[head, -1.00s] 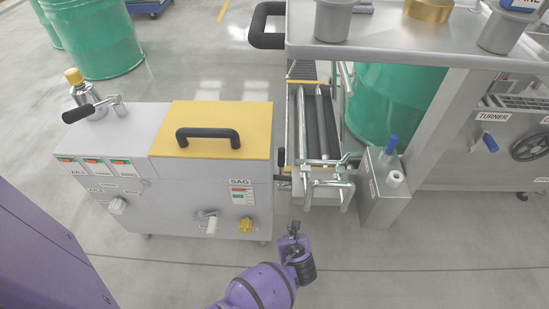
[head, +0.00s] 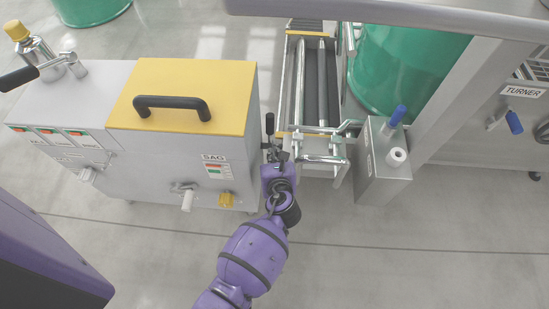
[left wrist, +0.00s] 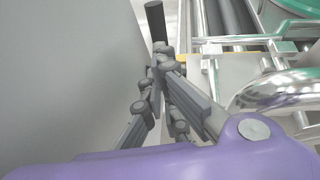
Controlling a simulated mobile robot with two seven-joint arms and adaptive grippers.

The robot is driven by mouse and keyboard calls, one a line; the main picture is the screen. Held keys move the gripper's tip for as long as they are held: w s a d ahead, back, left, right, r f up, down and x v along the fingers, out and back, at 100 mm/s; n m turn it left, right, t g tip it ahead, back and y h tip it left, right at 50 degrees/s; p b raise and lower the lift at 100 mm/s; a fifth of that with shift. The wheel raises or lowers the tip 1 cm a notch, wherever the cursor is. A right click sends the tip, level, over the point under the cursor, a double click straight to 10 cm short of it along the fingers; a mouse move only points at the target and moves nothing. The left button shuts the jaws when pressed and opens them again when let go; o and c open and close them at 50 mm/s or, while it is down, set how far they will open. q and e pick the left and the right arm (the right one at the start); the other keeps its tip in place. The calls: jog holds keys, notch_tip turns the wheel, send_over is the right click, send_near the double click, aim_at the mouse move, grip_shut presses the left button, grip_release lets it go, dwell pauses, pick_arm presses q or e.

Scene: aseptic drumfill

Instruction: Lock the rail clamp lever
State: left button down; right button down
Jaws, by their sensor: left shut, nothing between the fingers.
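A small upright lever with a black grip (head: 269,124) stands between the grey cabinet and the roller conveyor, beside the chrome rail clamp bars (head: 322,133). I take it to be the rail clamp lever. In the left wrist view its black grip (left wrist: 155,20) rises just past my fingertips. My left gripper (head: 277,156) is just in front of the lever in the head view. Its fingers (left wrist: 165,62) are shut and empty, close to the lever's base. I cannot tell whether they touch it. The lever's lower part is hidden by the fingers. My right gripper is not in view.
The grey cabinet (head: 150,155) with its yellow lid (head: 185,95) stands close on the left. The roller conveyor (head: 310,80) runs back beside it. A steel post box (head: 380,170) with a blue-handled tool stands right. A green drum (head: 400,65) is behind.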

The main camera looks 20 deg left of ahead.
aim_at(271, 129)
pick_arm(q)
jog(key=x, duration=0.2)
jog(key=b+x, duration=0.1)
jog(key=x, duration=0.2)
jog(key=b+x, duration=0.1)
jog(key=x, duration=0.1)
jog(key=shift+w+a+r, duration=0.15)
jog(key=shift+w, duration=0.2)
jog(key=shift+w+a+b, duration=0.2)
jog(key=shift+w+b, duration=0.15)
jog(key=shift+w, duration=0.05)
jog(key=shift+w+a+r, duration=0.1)
jog(key=shift+w+r, duration=0.1)
jog(key=shift+w, duration=0.1)
jog(key=shift+w+a+r+p, duration=0.15)
jog(key=shift+w+a+p, duration=0.1)
jog(key=shift+w+p, duration=0.55)
jog(key=shift+w+a, duration=0.1)
jog(key=shift+w, duration=0.2)
jog(key=shift+f, duration=0.2)
